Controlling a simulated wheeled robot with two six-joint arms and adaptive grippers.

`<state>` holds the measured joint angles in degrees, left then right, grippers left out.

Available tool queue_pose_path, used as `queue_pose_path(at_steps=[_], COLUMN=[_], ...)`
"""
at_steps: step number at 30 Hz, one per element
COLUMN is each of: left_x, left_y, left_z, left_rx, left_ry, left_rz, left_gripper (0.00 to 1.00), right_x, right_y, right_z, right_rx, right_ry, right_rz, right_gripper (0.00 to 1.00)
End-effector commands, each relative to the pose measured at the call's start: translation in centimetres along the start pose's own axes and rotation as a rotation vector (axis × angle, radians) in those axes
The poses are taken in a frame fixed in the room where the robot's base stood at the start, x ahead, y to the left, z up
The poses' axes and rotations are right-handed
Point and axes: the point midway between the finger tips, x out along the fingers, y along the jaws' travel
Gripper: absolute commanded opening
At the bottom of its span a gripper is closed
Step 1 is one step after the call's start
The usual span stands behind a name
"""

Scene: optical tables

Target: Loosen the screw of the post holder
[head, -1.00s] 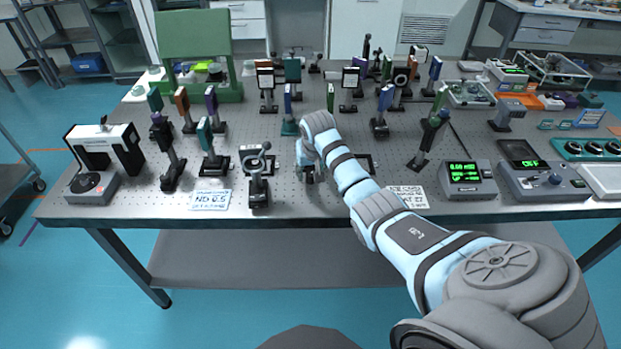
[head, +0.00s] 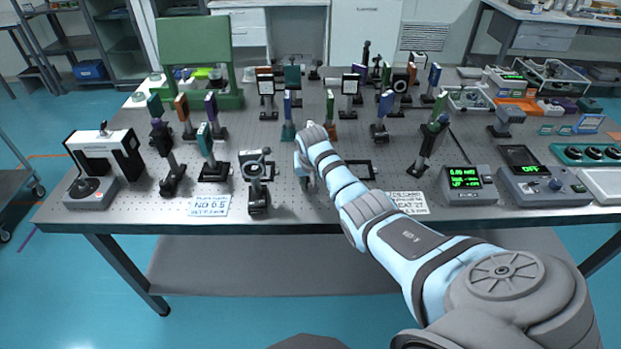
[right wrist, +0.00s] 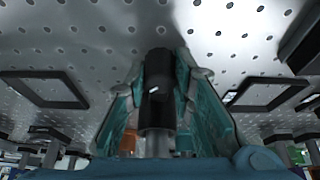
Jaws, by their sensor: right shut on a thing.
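In the right wrist view a black cylindrical post holder (right wrist: 157,95) stands between the teal fingers of my right gripper (right wrist: 157,75). A small bright spot, perhaps its screw, shows on its side. A silvery post (right wrist: 157,145) comes out of its lower end in this picture. The gripper is shut on the holder, with one finger on each side. In the head view my right gripper (head: 306,172) is low over the table, mostly behind its own wrist. The held holder cannot be made out there. My left gripper is not in view.
A black mount (head: 257,185) stands close to the left of my right gripper on the perforated table (head: 330,205). A flat black frame (head: 357,169) lies to its right. Several posts with optics stand behind. A green-lit meter (head: 467,187) is at the right.

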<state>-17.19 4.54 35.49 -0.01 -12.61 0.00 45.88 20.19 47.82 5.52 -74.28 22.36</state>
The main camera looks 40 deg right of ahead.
Motion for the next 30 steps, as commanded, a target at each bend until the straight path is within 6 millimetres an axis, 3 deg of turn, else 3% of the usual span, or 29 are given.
queue_pose_path(at_steps=[7, 8, 12, 23, 26, 30], left_x=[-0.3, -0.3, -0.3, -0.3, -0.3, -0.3], left_y=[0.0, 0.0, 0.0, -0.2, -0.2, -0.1], left_z=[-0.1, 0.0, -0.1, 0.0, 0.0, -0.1], left_rx=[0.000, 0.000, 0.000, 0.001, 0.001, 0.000], left_ry=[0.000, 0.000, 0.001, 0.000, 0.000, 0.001], left_rz=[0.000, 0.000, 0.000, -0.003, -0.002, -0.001], left_gripper=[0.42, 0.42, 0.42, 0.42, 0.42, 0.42], right_x=[-0.1, -0.1, -0.1, -0.7, -2.2, -6.1], right_y=[0.0, 0.0, 0.0, 0.0, 0.0, -0.1], right_z=[0.1, 0.1, 0.1, -0.1, -0.1, -0.1], right_rx=[0.022, 0.022, 0.021, 0.021, 0.020, 0.020], right_ry=[-0.004, -0.004, -0.003, -0.001, 0.001, 0.003], right_rz=[0.010, 0.010, 0.010, 0.009, 0.009, 0.007], right_gripper=[0.00, 0.24, 0.42, 0.42, 0.42, 0.42])
